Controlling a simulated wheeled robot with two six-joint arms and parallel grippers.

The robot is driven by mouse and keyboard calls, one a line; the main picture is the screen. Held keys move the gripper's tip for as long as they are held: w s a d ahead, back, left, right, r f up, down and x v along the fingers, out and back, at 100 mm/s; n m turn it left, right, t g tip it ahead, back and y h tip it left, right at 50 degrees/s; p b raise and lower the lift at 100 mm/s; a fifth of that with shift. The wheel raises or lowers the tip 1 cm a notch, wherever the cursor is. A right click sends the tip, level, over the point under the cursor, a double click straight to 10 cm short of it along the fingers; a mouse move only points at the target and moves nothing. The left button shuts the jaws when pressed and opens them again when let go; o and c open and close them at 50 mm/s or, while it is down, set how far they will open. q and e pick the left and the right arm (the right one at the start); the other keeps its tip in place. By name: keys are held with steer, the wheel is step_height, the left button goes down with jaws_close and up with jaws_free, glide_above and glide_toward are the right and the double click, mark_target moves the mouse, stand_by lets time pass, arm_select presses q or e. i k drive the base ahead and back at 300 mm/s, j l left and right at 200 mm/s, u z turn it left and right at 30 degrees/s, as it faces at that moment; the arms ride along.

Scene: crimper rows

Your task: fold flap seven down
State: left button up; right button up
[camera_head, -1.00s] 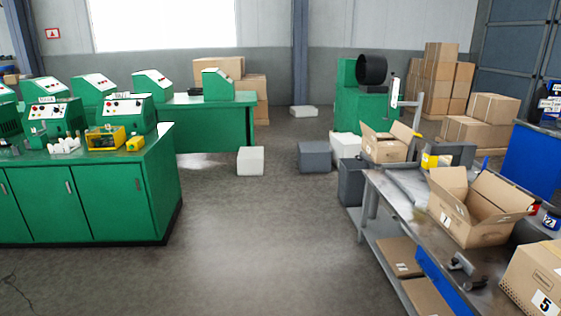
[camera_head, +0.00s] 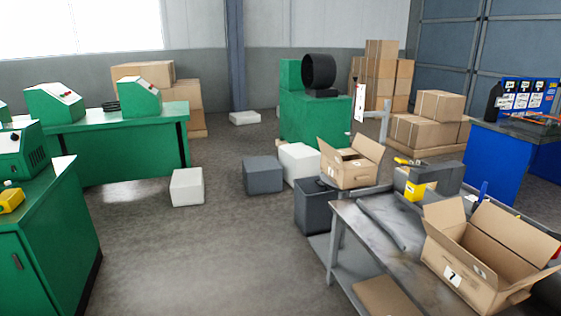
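An open cardboard box labelled 7 (camera_head: 453,276) stands on the grey metal workbench (camera_head: 372,252) at the lower right. Its flaps are up or spread outward: one stands at the left (camera_head: 443,218), one rises at the back right (camera_head: 510,228), and one sticks out at the front right. The inside looks empty from here, but its floor is only partly visible. Neither of my grippers is in view, and nothing touches the box.
A smaller open box (camera_head: 345,176) stands beyond the workbench's far end, near a grey bin (camera_head: 313,207). A grey and yellow device (camera_head: 425,182) sits on the bench. A green cabinet (camera_head: 45,250) is at left.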

mark_target(334, 155)
steer(key=i+z, duration=0.25)
steer(key=i, duration=0.5)
steer(key=i+j+z, duration=0.3)
steer(key=i, duration=0.5)
steer(key=i+j, duration=0.25)
steer(key=i, duration=0.2)
steer(key=i+j+u, duration=0.1)
steer(key=i+j, duration=0.2)
steer(key=i, duration=0.15)
